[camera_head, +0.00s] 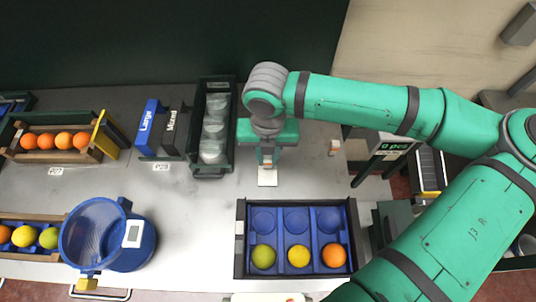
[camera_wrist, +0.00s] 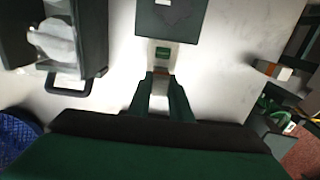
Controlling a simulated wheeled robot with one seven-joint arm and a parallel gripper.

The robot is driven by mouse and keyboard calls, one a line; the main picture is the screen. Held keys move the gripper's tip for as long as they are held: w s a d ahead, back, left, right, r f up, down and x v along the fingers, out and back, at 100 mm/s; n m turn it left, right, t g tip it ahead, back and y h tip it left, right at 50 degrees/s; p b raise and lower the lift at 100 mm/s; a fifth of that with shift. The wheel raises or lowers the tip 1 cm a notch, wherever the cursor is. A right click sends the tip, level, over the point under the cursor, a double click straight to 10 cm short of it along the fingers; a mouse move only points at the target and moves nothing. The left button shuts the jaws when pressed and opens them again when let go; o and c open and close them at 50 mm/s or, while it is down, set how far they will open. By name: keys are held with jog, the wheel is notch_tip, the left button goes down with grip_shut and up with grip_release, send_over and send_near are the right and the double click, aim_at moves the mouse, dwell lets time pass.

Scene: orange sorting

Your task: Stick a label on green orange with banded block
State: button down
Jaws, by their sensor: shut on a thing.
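A green orange (camera_head: 263,257) sits in the front left pocket of the blue tray (camera_head: 241,268). My gripper (camera_head: 267,163) is over the table behind this tray, pointing down. In the wrist view my gripper (camera_wrist: 160,88) is shut on a small pale block (camera_wrist: 160,84) with a brownish band near its far end. A pale strip with a green label (camera_wrist: 162,52) lies just past the fingertips, at the edge of a dark square holder (camera_wrist: 170,18). I cannot tell whether the block touches the label. Another white block with an orange band (camera_wrist: 270,70) lies to the right.
A yellow orange (camera_head: 299,257) and an orange one (camera_head: 333,256) share the tray; its back pockets are empty. A dark rack of cups (camera_head: 210,165) stands left of my gripper. A blue basket (camera_head: 136,248) and a fruit crate (camera_head: 30,252) are at the front left.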

jog(key=shift+f, duration=0.6)
dwell(1.6)
jog(key=shift+r, duration=3.55)
jog(key=shift+w, duration=0.15)
